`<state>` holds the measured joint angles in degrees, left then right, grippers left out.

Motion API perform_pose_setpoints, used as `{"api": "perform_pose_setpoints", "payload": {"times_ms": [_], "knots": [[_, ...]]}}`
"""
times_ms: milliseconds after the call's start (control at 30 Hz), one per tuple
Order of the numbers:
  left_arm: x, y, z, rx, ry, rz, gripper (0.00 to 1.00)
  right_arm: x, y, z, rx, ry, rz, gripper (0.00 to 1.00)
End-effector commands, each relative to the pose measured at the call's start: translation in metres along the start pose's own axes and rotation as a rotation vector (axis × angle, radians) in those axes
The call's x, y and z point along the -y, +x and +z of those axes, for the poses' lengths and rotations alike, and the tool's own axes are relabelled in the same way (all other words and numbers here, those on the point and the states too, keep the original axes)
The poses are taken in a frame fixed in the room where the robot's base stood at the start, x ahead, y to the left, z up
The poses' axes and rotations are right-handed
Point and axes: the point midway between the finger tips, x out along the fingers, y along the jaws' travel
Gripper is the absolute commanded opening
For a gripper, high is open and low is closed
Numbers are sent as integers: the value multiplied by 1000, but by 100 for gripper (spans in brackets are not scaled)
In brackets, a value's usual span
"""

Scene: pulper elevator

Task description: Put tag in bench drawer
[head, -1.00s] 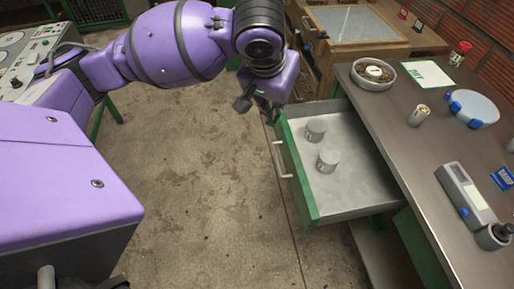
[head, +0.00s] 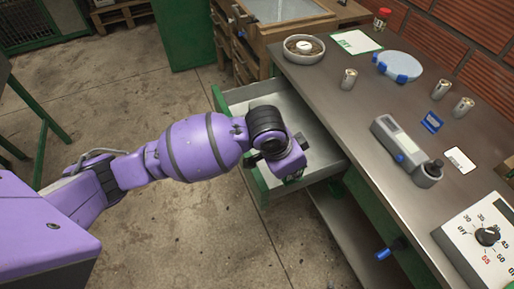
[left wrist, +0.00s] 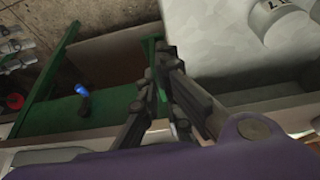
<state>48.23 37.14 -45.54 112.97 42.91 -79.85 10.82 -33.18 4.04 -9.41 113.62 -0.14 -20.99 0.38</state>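My left gripper (head: 288,170) is over the near side of the open bench drawer (head: 240,97), which has a green front and a pale inside. In the left wrist view its fingers (left wrist: 160,75) are close together, with a thin green piece (left wrist: 162,94) between them. This looks like the tag, seen edge-on; its face is hidden. The drawer floor (left wrist: 220,40) lies right of the fingers in that view, with a white labelled pot (left wrist: 280,20) on it. My right gripper is not in view.
The metal bench top (head: 340,110) holds a bowl (head: 304,47), a blue-white dish (head: 400,66), several small metal cans, a grey handheld device (head: 408,150) and a dial box (head: 482,238). A blue handle (head: 390,248) sticks out below. Floor left of the drawer is clear.

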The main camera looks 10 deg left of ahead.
Motion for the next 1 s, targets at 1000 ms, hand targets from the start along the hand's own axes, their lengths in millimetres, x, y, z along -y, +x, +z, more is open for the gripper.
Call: {"api": "perform_pose_setpoints", "payload": {"times_ms": [1000], "knots": [[106, 130, -14, -4, 0, -5, 0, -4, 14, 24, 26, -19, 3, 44]]}}
